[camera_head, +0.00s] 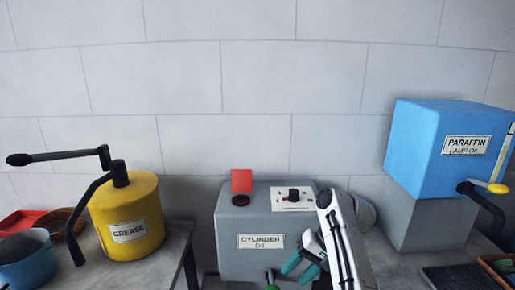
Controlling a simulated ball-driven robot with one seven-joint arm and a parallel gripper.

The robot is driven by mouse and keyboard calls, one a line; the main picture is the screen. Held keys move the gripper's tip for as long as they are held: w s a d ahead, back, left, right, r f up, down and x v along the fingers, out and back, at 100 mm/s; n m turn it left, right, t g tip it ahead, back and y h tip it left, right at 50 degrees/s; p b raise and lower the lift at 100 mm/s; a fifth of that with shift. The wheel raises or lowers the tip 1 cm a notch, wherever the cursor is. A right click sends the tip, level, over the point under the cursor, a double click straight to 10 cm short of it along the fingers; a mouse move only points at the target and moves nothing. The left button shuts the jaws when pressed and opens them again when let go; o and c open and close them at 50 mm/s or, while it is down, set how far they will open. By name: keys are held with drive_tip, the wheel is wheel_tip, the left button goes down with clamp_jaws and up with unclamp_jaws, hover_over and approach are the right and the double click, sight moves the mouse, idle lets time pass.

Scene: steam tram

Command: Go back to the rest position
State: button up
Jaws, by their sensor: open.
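My gripper (284,275) is at the bottom centre of the head view, with teal-green fingertips apart and open. Nothing shows between the visible fingertips, though the lower part is cut off by the frame edge. It is in front of the lower right of a grey box labelled CYLINDER (238,258). I cannot tell if it touches the box. My white arm covers the box's right edge. The box has a raised red flap (241,181) over a dark round opening, and a white panel with a black knob (293,195).
A yellow GREASE drum (147,217) with a black crank stands left, beside a blue pot (26,264) and a red tray (18,222). A blue PARAFFIN tank (420,150) on a grey block (408,222) stands right, above a dark grate (458,278). A tiled wall closes the back.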

drive_tip(key=s+d+f+h, duration=0.1)
drive_tip(key=s+d+f, duration=0.3)
drive_tip(key=s+f, duration=0.25)
drive_tip(key=s+d+f+t+h, duration=0.1)
drive_tip(key=s+d+f+h, duration=0.15)
drive_tip(key=s+f, duration=0.4)
drive_tip(key=s+d+f, duration=0.4)
drive_tip(key=s+d, duration=0.1)
drive_tip(key=s, duration=0.3)
drive_tip(key=s+d+r+h, duration=0.1)
drive_tip(key=s+d, duration=0.1)
drive_tip(key=s, duration=1)
drive_tip(key=s+d+r+n+h, duration=0.1)
drive_tip(key=s+d+h, duration=0.1)
drive_tip(key=s, duration=0.9)
drive_tip(key=shift+s+d+r, duration=0.15)
drive_tip(key=shift+s+d, duration=0.2)
drive_tip(key=shift+d, duration=0.35)
drive_tip(key=shift+h, duration=0.25)
drive_tip(key=shift+w+f, duration=0.3)
drive_tip(key=shift+w, duration=0.2)
